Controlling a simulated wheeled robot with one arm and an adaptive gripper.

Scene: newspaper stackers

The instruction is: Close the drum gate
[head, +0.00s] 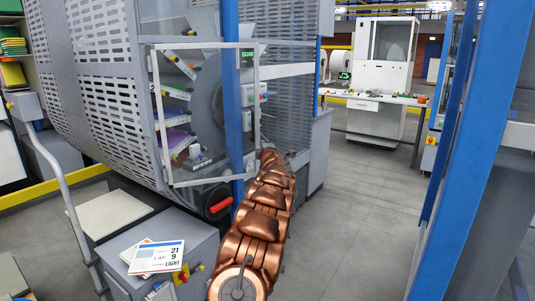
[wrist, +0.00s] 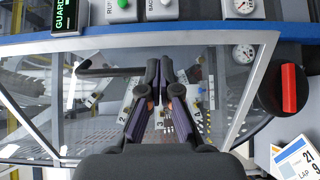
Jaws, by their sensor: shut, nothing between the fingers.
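The drum gate is a clear panel in a pale grey frame (head: 163,120) in front of the drum opening in the head view. Its frame (wrist: 255,88) and clear pane also fill much of the wrist view. A dark bar handle (wrist: 108,72) crosses the pane to the left of my fingers. In the head view my arm hides the gripper's fingers.
The perforated drum housing (head: 110,95) stands behind the gate. A green-lettered guard display (head: 247,57) is beside a blue post (head: 233,90). A red rotary handle (wrist: 289,88) is on the right. A grey cabinet (head: 180,240) with papers stands in front.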

